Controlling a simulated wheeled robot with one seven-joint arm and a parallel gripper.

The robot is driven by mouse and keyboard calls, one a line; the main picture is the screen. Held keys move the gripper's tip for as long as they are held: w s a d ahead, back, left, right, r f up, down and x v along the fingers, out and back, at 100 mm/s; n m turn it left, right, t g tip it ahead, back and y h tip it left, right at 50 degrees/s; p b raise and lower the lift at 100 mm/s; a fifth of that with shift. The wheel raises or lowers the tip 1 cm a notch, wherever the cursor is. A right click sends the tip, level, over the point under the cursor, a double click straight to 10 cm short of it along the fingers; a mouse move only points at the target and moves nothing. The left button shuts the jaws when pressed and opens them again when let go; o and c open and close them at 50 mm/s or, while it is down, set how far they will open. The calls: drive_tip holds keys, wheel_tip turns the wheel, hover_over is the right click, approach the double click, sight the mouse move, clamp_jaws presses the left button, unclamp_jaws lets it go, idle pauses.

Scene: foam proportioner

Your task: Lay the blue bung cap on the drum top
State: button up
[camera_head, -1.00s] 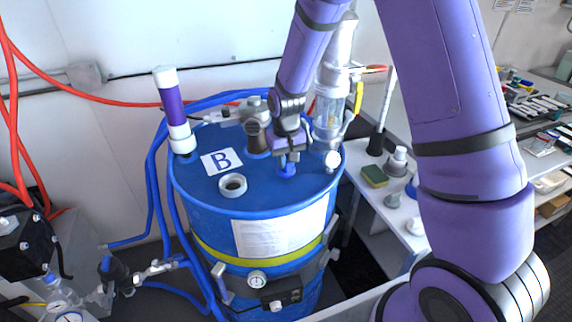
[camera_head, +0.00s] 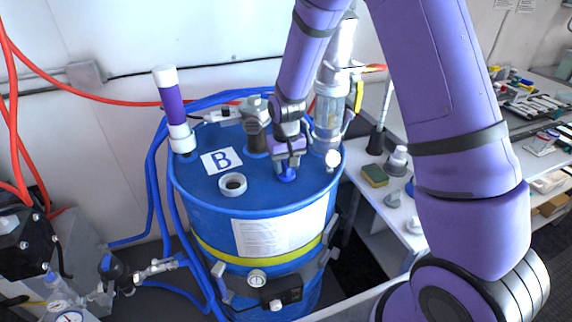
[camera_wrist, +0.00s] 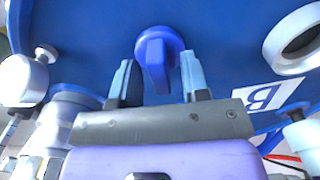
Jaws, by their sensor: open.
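The blue bung cap (camera_wrist: 158,52) has a round base and an upright grip tab. It rests on the blue drum top (camera_head: 262,196), toward the right part of the lid. In the head view the cap (camera_head: 287,176) shows just under my gripper (camera_head: 287,165). In the wrist view my gripper (camera_wrist: 158,82) is open, with one finger on each side of the cap's tab. There appears to be a gap between the tab and each finger. The cap's underside is hidden.
A white ring fitting (camera_head: 233,184) and a "B" label (camera_head: 221,161) are on the lid's left part. A purple and white tube (camera_head: 173,110) stands at the left rim, and a clear cylinder pump (camera_head: 330,115) at the back right. A side shelf (camera_head: 372,205) holds a sponge (camera_head: 375,175).

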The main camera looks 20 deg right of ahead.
sight(286, 163)
wheel_tip(286, 163, up, 12)
drive_tip(key=r, duration=0.1)
drive_tip(key=s+d+r+t, duration=0.1)
drive_tip(key=s+d+r, duration=0.1)
drive_tip(key=s+r, duration=0.5)
drive_tip(key=s+d+r+t, duration=0.2)
drive_tip(key=s+d+r, duration=0.1)
drive_tip(key=s+r, duration=0.45)
drive_tip(key=s+d+r+t, duration=0.1)
drive_tip(key=s+r, duration=0.1)
drive_tip(key=s, duration=0.5)
drive_tip(key=s+d+r+t, duration=0.1)
drive_tip(key=s+r, duration=0.1)
drive_tip(key=s, duration=0.6)
drive_tip(key=shift+r, duration=0.15)
drive_tip(key=shift+a, duration=0.1)
